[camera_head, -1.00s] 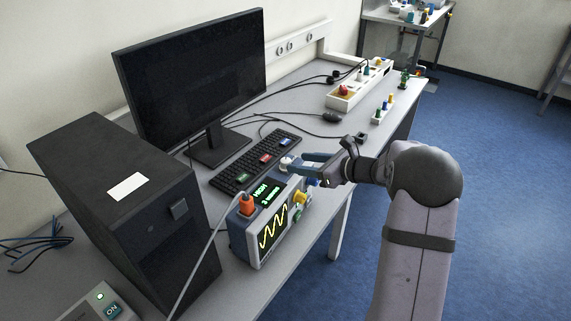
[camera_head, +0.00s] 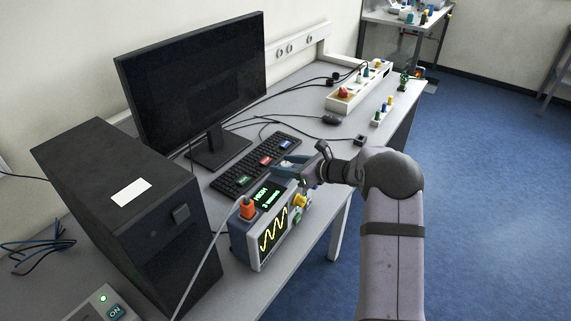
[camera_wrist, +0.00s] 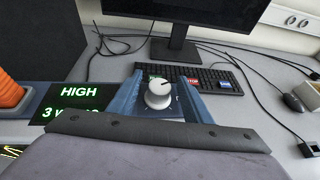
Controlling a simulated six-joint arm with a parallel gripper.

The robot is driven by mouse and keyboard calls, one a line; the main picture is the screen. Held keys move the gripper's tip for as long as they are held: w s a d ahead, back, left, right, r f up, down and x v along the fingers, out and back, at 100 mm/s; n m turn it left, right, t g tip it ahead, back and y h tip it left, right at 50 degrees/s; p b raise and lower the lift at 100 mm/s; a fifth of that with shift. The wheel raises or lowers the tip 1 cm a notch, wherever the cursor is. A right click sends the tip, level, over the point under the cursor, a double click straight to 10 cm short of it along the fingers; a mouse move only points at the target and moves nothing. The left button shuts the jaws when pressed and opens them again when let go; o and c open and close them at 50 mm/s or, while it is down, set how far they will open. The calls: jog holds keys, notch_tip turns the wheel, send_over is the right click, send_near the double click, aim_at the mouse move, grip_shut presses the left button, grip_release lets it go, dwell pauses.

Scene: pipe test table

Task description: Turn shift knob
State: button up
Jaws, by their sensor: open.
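The shift knob (camera_wrist: 158,95) is a round light-grey knob with a pointer line, on the top face of the test instrument (camera_head: 243,241). My gripper (camera_wrist: 162,78) is open, with its blue fingers on either side of the knob in the wrist view. A gap shows between the knob and the fingers there. In the head view, my gripper (camera_head: 288,163) is at the rear right top of the instrument, and its fingers largely hide the knob. The instrument's top display (camera_wrist: 80,100) reads HIGH, with a second line starting with 3 partly covered by my gripper.
An orange plug (camera_head: 248,208) with a cable stands on the instrument's left. A yellow knob (camera_head: 300,200) is on its front. The keyboard (camera_head: 243,178) and monitor (camera_head: 190,80) are behind, and a black computer tower (camera_head: 130,220) is at the left.

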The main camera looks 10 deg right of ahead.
jog(key=c, duration=1.1)
jog(key=shift+o, duration=0.2)
jog(key=shift+n+g+y, duration=0.3)
jog(key=shift+n+g, duration=0.1)
jog(key=shift+n+g+y, duration=0.7)
jog(key=shift+n+g, duration=0.2)
jog(key=shift+n, duration=0.1)
jog(key=shift+f+n+g+y, duration=0.1)
jog(key=shift+n+g+y, duration=0.4)
jog(key=shift+n+g, duration=0.2)
jog(key=shift+n+g+y+b, duration=0.35)
jog(key=shift+n+g+y, duration=0.05)
jog(key=shift+n+g, duration=0.4)
jog(key=o, duration=1.1)
jog(key=shift+c, duration=0.2)
